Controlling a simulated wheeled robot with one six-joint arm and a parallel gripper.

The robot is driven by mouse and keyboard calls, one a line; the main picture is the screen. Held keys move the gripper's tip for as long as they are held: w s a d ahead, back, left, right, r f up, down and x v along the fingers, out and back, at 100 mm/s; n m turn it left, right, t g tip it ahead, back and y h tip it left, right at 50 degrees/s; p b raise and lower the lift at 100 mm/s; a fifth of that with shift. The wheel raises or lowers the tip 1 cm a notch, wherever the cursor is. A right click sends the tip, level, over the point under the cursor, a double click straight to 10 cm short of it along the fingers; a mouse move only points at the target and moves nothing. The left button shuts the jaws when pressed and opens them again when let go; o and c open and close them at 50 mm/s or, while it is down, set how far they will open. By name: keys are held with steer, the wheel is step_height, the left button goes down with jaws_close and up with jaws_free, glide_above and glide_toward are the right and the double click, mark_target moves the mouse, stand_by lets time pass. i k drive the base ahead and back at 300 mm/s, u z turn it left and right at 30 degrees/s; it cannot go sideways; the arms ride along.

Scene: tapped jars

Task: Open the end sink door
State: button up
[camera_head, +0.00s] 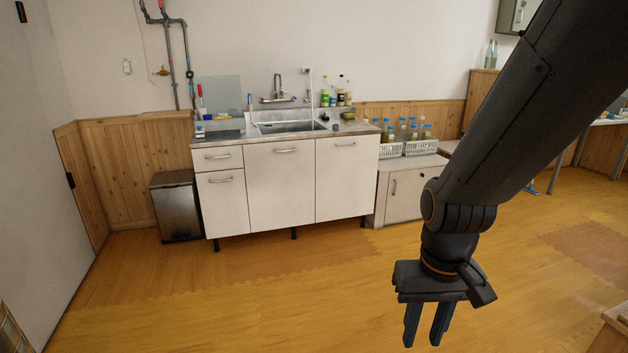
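A white sink unit (281,190) stands against the back wall with a metal sink basin (288,127) in its top. Its doors and drawer are shut. The end door on the right (346,178) has a bar handle (345,145) near its top. The wide middle door (280,190) has a handle (284,151). At the left end a drawer (217,158) sits above a smaller door (223,203). My gripper (426,338) hangs at the lower right, well in front of the unit, fingers down with a small gap between them, empty.
A dark bin (176,206) stands left of the unit. A low cabinet (404,191) with white baskets (421,146) of jars adjoins it on the right. Bottles (339,95) stand behind the sink. The wooden floor (250,290) before the unit is clear.

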mark_target(347, 167)
steer(key=u, duration=0.45)
steer(key=i, duration=1.75)
steer(key=u, duration=0.15)
steer(key=i, duration=1.75)
steer(key=z, duration=0.9)
steer(key=i, duration=1.5)
steer(key=z, duration=0.65)
